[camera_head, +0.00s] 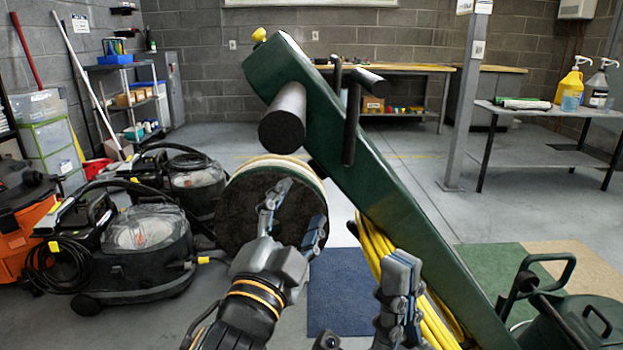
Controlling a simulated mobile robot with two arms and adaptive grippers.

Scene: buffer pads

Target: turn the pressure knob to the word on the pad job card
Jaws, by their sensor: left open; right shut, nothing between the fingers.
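A green floor machine column (335,120) leans across the middle, with a dark cylinder on it and a yellow tip at its upper end. A round pad (240,212), dark on its face with a pale layered edge, is left of the column. My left gripper (291,215) is open in front of the pad; I cannot tell whether it touches it. My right gripper (398,285) is shut and empty, beside the column's yellow cable (375,243). I cannot make out the pressure knob or a readable job card.
Black vacuums (140,245) and an orange one (25,215) crowd the left floor. Blue (345,295), green and tan mats lie ahead. The floor behind the column is mostly clear.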

